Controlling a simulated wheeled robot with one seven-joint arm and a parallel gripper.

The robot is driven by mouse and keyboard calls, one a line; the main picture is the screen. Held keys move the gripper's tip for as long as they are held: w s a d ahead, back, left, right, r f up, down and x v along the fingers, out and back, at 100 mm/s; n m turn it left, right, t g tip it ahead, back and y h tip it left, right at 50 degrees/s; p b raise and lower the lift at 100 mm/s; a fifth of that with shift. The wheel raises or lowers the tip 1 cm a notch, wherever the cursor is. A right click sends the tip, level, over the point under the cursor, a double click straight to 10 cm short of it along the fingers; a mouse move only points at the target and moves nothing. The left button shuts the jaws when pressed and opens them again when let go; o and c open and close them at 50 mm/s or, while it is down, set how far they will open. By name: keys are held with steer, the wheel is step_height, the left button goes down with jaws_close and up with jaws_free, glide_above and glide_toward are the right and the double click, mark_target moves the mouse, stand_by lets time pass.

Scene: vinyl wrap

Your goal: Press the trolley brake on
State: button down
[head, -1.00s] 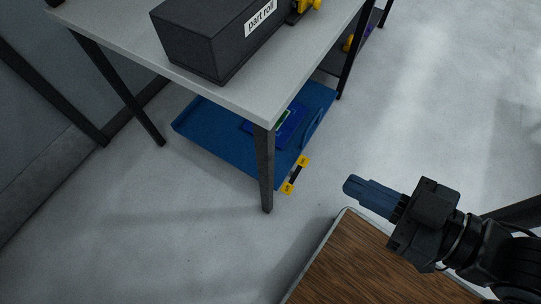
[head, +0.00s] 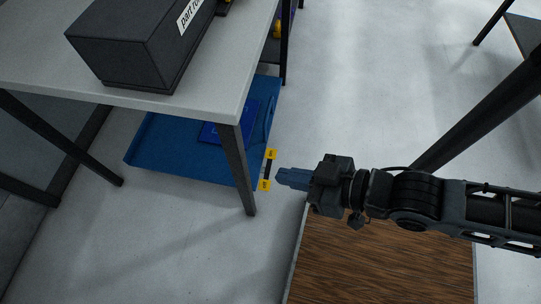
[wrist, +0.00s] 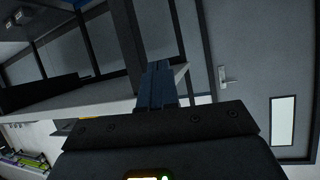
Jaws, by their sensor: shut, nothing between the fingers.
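The blue trolley (head: 160,160) is low on the floor under the grey table, with a raised rim. Its brake (head: 267,171) is a rocker at the trolley's right edge, with a yellow end at top and bottom and a dark middle. The small lettering on the yellow ends is too small to read. My gripper (head: 279,177) is shut and empty, its blue fingers pointing left just right of the brake. I cannot tell whether the tips touch it. The shut fingers (wrist: 157,85) also show in the wrist view, where the brake is not clearly identifiable.
The grey table (head: 190,104) overhangs the trolley, and its front leg (head: 238,170) stands just left of the brake. A dark box (head: 140,45) with a white label sits on the table. A wood-topped surface (head: 390,260) lies below my arm. Bare floor is open at upper right.

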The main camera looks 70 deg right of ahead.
steer(key=w+d+f+m+g+h+b, duration=0.1)
steer(key=w+d+f+m+g+b, duration=0.15)
steer(key=f, duration=0.75)
steer(key=w+d+f+m+g+h+b, duration=0.1)
steer(key=w+d+f+b, duration=0.25)
steer(key=f, duration=0.65)
steer(key=m+g+y+b, duration=0.1)
steer(key=m+g+b, duration=0.8)
steer(key=m+b, duration=0.3)
glide_above(271, 154)
steer(key=a+b, duration=0.1)
steer(key=a, duration=0.3)
steer(key=a+x, duration=0.2)
steer(key=x, duration=0.9)
steer(key=a+f+x, duration=0.1)
steer(key=a+x, duration=0.2)
steer(key=x, duration=0.9)
steer(key=shift+s+n, duration=0.35)
steer(key=shift+s, duration=0.15)
steer(key=shift+f, duration=0.2)
steer(key=b+x, duration=0.8)
steer(key=x, duration=0.5)
steer(key=shift+f, duration=0.4)
